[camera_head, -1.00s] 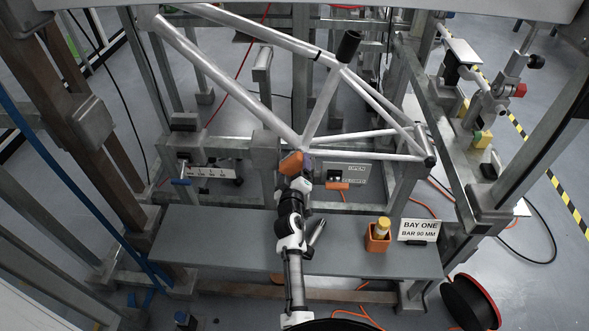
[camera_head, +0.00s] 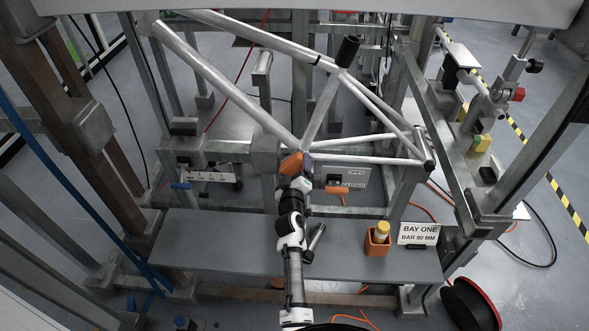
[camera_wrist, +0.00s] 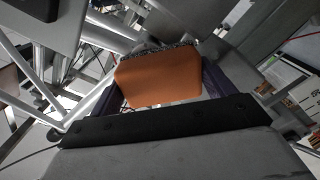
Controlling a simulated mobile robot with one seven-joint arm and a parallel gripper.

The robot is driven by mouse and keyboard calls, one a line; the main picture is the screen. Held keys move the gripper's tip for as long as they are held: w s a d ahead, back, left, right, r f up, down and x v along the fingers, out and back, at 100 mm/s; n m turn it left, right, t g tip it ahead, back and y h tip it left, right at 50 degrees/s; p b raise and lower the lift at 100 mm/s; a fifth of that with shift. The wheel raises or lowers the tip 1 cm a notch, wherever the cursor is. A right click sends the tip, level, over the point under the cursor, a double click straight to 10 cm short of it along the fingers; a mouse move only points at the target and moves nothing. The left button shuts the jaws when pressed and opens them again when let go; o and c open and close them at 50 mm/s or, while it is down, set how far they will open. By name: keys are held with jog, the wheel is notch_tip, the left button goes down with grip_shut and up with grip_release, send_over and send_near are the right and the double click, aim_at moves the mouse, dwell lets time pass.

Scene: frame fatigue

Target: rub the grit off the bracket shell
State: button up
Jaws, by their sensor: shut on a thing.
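My gripper (camera_head: 293,172) is shut on an orange block (camera_head: 291,162), which also shows in the wrist view (camera_wrist: 160,80). The block has a dark speckled layer along its far edge. A silver bicycle frame (camera_head: 230,90) is held in the stand, and its tubes meet right at the block. The bracket shell at that joint is mostly hidden behind the block and gripper in the head view. The block appears at or against the shell, but I cannot tell whether they touch. No grit can be made out.
A grey bench (camera_head: 220,245) lies below the frame. On it are an orange cup (camera_head: 377,242) with a yellow-topped item, a dark cylinder (camera_head: 316,238) beside my arm, and a BAY ONE sign (camera_head: 418,233). Steel posts (camera_head: 500,190) stand close on the sides. A cable reel (camera_head: 470,303) is on the floor.

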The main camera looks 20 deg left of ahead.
aim_at(294, 170)
jog(key=shift+w+d+r+p, duration=0.15)
jog(key=shift+d+p, duration=0.35)
jog(key=shift+d, duration=0.15)
jog(key=shift+w+d+r+p, duration=0.15)
jog(key=shift+d+p, duration=0.35)
jog(key=shift+d, duration=0.1)
jog(key=shift+w+d+p, duration=0.15)
jog(key=shift+d+p, duration=0.35)
jog(key=shift+d, duration=0.15)
jog(key=shift+d+f, duration=0.25)
jog(key=shift+d, duration=0.05)
jog(key=shift+a+f+b, duration=0.25)
jog(key=shift+a+b, duration=0.15)
jog(key=shift+b, duration=0.45)
jog(key=shift+s+a+b, duration=0.15)
jog(key=shift+a+b, duration=0.4)
jog(key=shift+a, duration=0.05)
jog(key=shift+s+a+b, duration=0.15)
jog(key=shift+a+b, duration=0.4)
jog(key=shift+s+a+r, duration=0.15)
jog(key=shift+a+r, duration=0.1)
jog(key=shift+a, duration=0.35)
jog(key=shift+s, duration=0.1)
jog(key=shift+b+v, duration=0.75)
jog(key=shift+v, duration=2.2)
